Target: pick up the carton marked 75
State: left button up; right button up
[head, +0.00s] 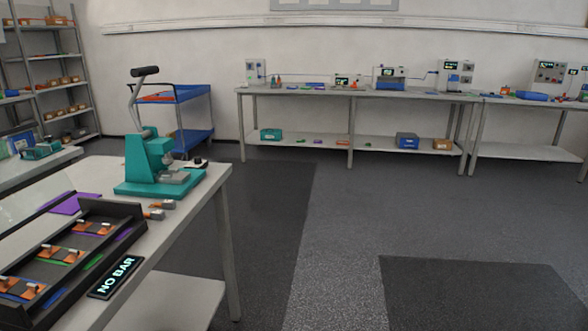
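I cannot make out a carton marked 75. Small brown cartons stand in rows on the grey shelving rack (46,60) at the far left; one such carton (68,80) is on a middle shelf, and any markings are too small to read. A brown box (443,144) also sits on the lower shelf of the back bench, with no readable number. Neither of my grippers shows in the head view.
A near table (205,190) at left carries a teal press (155,165), a black tray (130,211) and a "NO BAR" display (115,277). A blue cart (190,95) stands behind it. A long bench (350,92) lines the back wall. The floor (345,220) at centre and right is clear.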

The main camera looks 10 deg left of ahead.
aim_at(54, 82)
jog(key=i, duration=4.15)
jog(key=u, duration=1.9)
jog(key=i, duration=6.05)
jog(key=u, duration=0.8)
jog(key=i, duration=3.35)
